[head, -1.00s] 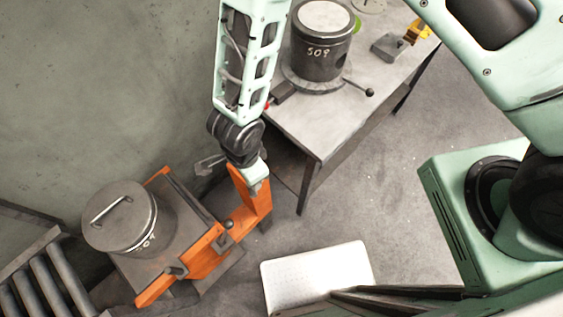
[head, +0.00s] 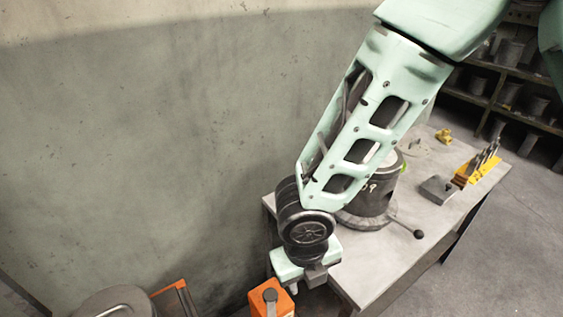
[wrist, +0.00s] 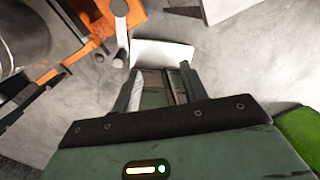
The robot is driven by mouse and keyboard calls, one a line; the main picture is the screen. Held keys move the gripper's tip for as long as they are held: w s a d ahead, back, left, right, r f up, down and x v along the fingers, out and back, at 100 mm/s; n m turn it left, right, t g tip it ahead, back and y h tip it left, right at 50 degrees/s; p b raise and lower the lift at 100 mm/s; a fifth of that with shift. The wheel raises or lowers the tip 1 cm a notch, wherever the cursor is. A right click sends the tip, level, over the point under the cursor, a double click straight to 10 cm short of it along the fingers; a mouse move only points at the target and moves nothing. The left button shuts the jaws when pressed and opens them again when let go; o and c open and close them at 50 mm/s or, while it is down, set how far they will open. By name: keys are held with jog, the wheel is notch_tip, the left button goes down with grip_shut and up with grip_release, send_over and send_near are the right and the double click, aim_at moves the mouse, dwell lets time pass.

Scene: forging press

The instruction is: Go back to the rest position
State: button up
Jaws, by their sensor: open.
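My gripper (wrist: 158,88) shows in the wrist view with its two dark fingers apart and nothing between them. Beyond the fingers are the floor and a white panel (wrist: 163,54). In the head view my arm reaches down from the upper right, and its wrist is above the orange frame (head: 270,298) at the bottom. The fingers cannot be made out clearly in that view.
A grey table (head: 385,278) stands right of my wrist, with a dark cylindrical pot (head: 368,200) partly behind my arm. A grey block (head: 437,190) and a yellow holder (head: 478,170) lie on it. A lidded pot (head: 115,302) is at bottom left. Shelves (head: 512,95) stand at upper right.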

jog(key=s+d+r+m+y+b, duration=0.1)
jog(key=s+d+m+b, duration=0.3)
jog(key=m, duration=1.2)
jog(key=s+d+r+m+b, duration=0.1)
jog(key=s+d+m+b, duration=0.4)
jog(key=m, duration=1.1)
jog(key=shift+s+d+r+m+g+y+b, duration=0.15)
jog(key=shift+r+m+g+y+b, duration=0.2)
jog(key=shift+b, duration=1.15)
